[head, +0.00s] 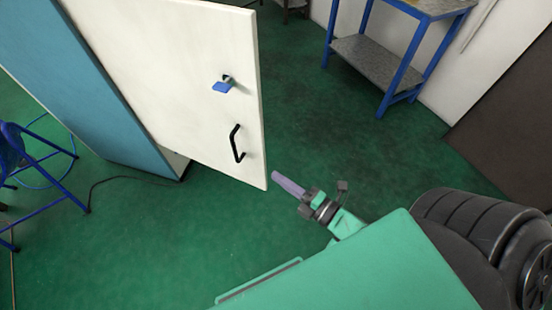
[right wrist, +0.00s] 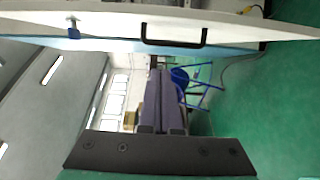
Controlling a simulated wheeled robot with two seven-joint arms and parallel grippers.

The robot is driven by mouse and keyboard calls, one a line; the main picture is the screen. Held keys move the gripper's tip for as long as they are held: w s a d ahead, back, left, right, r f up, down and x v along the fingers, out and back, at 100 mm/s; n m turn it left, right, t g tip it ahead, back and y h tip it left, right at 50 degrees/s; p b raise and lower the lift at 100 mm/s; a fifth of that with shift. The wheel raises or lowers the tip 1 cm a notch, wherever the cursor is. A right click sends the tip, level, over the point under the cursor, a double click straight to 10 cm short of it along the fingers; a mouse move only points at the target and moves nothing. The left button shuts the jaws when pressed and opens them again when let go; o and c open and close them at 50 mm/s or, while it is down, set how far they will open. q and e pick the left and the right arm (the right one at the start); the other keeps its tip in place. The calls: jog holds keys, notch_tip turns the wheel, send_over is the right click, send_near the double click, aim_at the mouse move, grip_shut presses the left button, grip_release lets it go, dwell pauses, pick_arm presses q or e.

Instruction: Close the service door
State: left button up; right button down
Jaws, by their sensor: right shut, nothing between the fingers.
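The service door (head: 180,75) is a white panel standing open, swung out from a blue cabinet (head: 95,75). It carries a black handle (head: 236,143) and a latch with a blue tab (head: 222,87) near its free edge. My right gripper (head: 275,176) is shut and empty, just right of the door's lower free corner; I cannot tell whether it touches. In the right wrist view the door (right wrist: 110,20) runs across the top, with the handle (right wrist: 174,42) beyond the shut fingers (right wrist: 160,75). My left gripper is not in view.
A blue-legged bench (head: 385,65) with a grey shelf stands at the back right. A blue stool (head: 35,165) stands at the left, with a dark cable (head: 115,180) on the floor. The green floor (head: 315,125) right of the door is clear.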

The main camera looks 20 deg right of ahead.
aim_at(259, 146)
jog(key=w, duration=0.4)
jog(key=w+p, duration=0.1)
jog(key=w, duration=0.3)
jog(key=w+a, duration=0.1)
jog(key=w, duration=0.3)
jog(key=shift+w+r+p, duration=0.2)
jog(key=shift+p, duration=0.15)
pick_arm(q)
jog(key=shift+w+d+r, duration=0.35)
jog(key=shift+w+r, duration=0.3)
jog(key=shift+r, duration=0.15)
